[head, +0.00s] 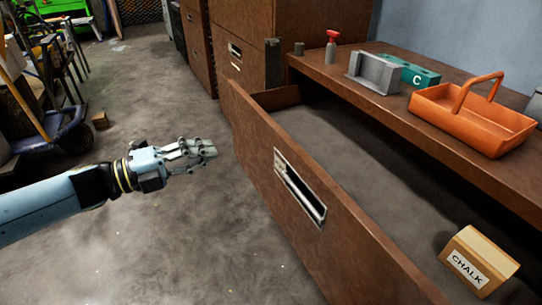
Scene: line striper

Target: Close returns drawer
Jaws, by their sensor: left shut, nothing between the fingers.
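The returns drawer (258,150) is a wide brown wooden drawer, pulled out from under the bench top. Its front panel carries a recessed metal handle (300,187). A box labelled CHALK (478,262) sits inside it at the lower right. My left gripper (212,148) is shut and empty, in front of the drawer front near its far end, a small gap apart. My right gripper is not in view.
On the bench top (345,78) stand an orange basket (480,125), a grey holder (374,72), a teal block marked C (418,76) and a red-topped spray bottle (331,50). Brown cabinets (240,40) stand behind. The floor left of the drawer is clear; a blue cart (60,135) stands farther left.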

